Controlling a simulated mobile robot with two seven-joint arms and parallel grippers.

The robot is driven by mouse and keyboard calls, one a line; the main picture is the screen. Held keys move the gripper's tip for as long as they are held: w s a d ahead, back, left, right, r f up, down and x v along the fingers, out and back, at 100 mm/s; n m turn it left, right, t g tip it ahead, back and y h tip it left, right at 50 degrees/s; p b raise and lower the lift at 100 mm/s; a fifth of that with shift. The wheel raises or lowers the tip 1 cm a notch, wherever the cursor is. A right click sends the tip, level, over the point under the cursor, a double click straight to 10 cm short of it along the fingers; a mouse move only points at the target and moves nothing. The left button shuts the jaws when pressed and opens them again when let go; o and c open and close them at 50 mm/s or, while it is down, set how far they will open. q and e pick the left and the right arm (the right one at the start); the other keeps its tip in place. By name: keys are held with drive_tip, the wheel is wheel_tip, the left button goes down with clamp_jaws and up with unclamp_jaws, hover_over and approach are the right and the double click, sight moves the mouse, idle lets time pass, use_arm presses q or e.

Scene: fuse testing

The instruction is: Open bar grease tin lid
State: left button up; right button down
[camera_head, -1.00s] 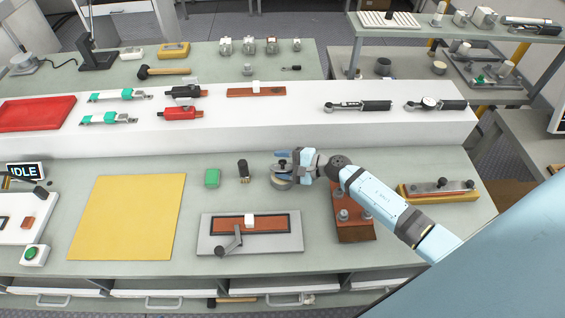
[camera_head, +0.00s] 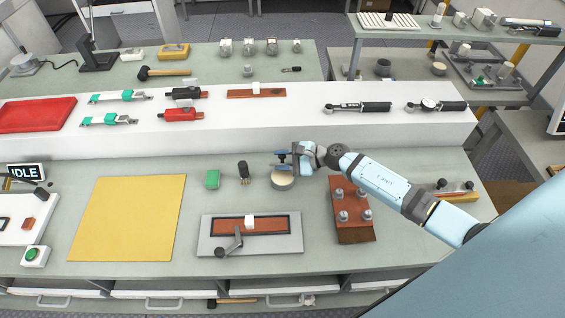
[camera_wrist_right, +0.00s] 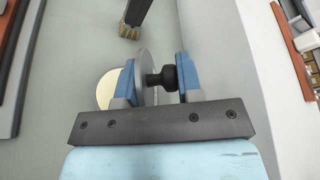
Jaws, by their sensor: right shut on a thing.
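The grease tin (camera_head: 283,182) stands on the bench in the head view, its cream top showing uncovered. Part of that cream round also shows beyond a finger in the right wrist view (camera_wrist_right: 104,90). My right gripper (camera_head: 281,159) is just above and behind the tin. In the wrist view the gripper (camera_wrist_right: 157,79) is shut on the lid: a thin grey disc (camera_wrist_right: 143,72) seen nearly edge-on, with a black knob (camera_wrist_right: 164,78) between the blue fingers. The lid is apart from the tin; the fingers hide part of it. My left gripper is not in view.
A dark brush (camera_head: 243,170) and a green block (camera_head: 212,179) stand left of the tin. A brown block with metal posts (camera_head: 352,222) is right of it, under my forearm. A grey fixture (camera_head: 208,243) lies in front. The white raised shelf (camera_head: 280,138) is behind.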

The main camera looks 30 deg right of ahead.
drive_tip(key=shift+w+d+r+m+g+b, duration=0.2)
drive_tip(key=shift+w+d+m, duration=0.05)
drive_tip(key=shift+w+m, duration=0.15)
drive_tip(key=shift+w+d+r+m+g+b, duration=0.15)
drive_tip(key=shift+w+d+r+m+g, duration=0.05)
drive_tip(key=shift+w+m, duration=0.2)
drive_tip(key=shift+w+d+m+g+b, duration=0.2)
drive_tip(key=shift+w+m+g+b, duration=0.3)
drive_tip(key=shift+m, duration=0.2)
drive_tip(key=shift+r, duration=0.1)
drive_tip(key=shift+w+m, duration=0.1)
drive_tip(key=shift+m, duration=0.2)
drive_tip(key=shift+r, duration=0.1)
drive_tip(key=c, duration=0.9)
unclamp_jaws()
drive_tip(key=shift+f+y, duration=0.25)
drive_tip(key=shift+y, duration=0.05)
